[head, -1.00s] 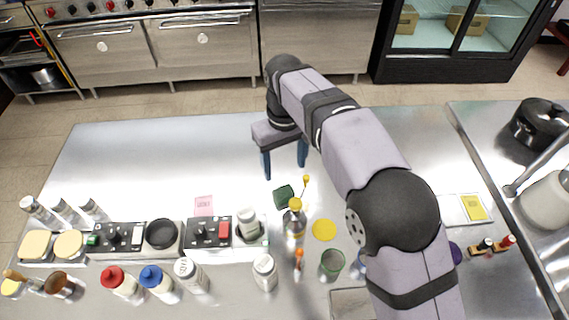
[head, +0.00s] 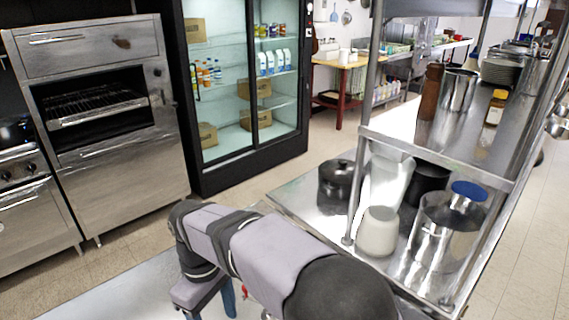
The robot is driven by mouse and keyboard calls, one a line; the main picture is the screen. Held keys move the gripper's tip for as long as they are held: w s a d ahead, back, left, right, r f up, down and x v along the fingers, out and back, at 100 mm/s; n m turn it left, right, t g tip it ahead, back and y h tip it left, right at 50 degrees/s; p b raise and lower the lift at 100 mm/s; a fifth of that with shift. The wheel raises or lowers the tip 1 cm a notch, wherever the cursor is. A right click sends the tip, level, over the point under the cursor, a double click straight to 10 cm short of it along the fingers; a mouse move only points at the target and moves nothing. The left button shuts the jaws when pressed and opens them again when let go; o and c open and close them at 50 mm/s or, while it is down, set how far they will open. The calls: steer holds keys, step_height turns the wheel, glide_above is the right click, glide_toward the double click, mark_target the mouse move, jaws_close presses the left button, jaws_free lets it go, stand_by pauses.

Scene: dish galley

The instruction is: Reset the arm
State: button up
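My arm reaches from the bottom right toward the lower left of the head view. My gripper (head: 209,310) hangs at its end over the steel worktop (head: 110,297), near the bottom edge of the picture. Its blue fingers stand apart with a gap between them, and nothing shows in the gap. The fingertips are cut off or nearly cut off by the picture's bottom edge.
A steel shelf unit (head: 440,165) to the right holds a black pot (head: 337,186), a white container (head: 378,232) and a steel pot (head: 444,236). A glass-door fridge (head: 240,90) and an oven (head: 100,125) stand behind. The visible worktop at lower left is bare.

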steer(key=d+f+m+b, duration=0.1)
steer(key=d+f+m, duration=0.15)
steer(key=d, duration=0.75)
steer(key=d+f+m, duration=0.1)
steer(key=d+m, duration=0.3)
steer(key=d, duration=0.5)
steer(key=s+d+f+m, duration=0.3)
steer(key=d, duration=0.2)
steer(key=s+d+f+m+t+b, duration=0.1)
steer(key=s+d+f+m, duration=0.1)
steer(key=d, duration=0.4)
steer(key=shift+s+d+f+m+y, duration=0.2)
steer(key=shift+s+f+m+y, duration=0.15)
steer(key=shift+s+m, duration=0.5)
